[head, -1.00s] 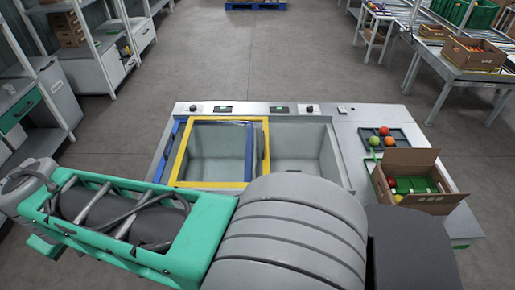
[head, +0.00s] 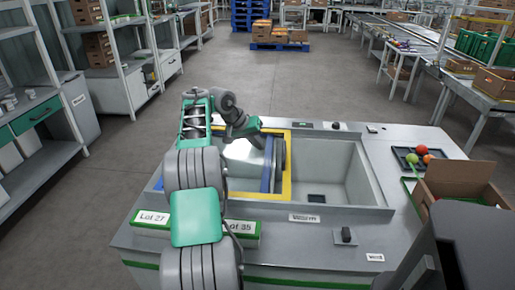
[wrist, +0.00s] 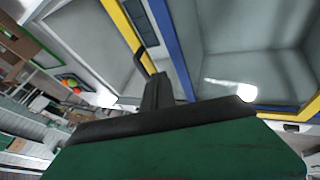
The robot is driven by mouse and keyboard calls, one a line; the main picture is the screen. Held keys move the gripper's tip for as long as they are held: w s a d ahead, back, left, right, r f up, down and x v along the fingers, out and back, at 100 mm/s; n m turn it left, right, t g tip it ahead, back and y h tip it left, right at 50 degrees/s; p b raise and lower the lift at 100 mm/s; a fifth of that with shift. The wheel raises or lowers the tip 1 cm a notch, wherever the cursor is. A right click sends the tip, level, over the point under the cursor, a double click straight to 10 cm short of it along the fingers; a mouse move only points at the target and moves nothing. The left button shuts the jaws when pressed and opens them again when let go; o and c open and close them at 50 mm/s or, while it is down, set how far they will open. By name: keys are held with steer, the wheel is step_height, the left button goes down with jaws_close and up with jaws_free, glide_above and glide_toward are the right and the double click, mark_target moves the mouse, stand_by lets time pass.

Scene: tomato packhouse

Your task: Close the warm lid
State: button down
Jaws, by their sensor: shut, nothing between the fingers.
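The counter chest holds a left well, with a yellow-framed lid (head: 288,175) and a blue-framed lid (head: 267,170) over it, and an uncovered right well (head: 330,178). I cannot read for certain which lid is the warm one. My gripper (head: 262,139) is shut and empty at the right part of the lids, near the far edge. In the wrist view my gripper (wrist: 153,85) shows dark fingers between the yellow bar (wrist: 120,22) and the blue bar (wrist: 172,45). I cannot tell whether it touches either. My arm hides much of the left well.
A small dark tray (head: 405,158) with tomatoes and an open cardboard box (head: 462,178) stand on the counter's right. Label plates (head: 150,222) and a small dark block (head: 346,236) are at the front.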

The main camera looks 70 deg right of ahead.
mark_target(275, 168)
steer(key=b+x, duration=0.2)
steer(key=x, duration=0.4)
steer(key=shift+s+a, duration=0.15)
steer(key=s, duration=0.1)
steer(key=s+b, duration=0.1)
steer(key=s, duration=0.1)
steer(key=shift+d+f+b, duration=0.1)
steer(key=shift+d+b, duration=0.2)
steer(key=shift+s, duration=0.1)
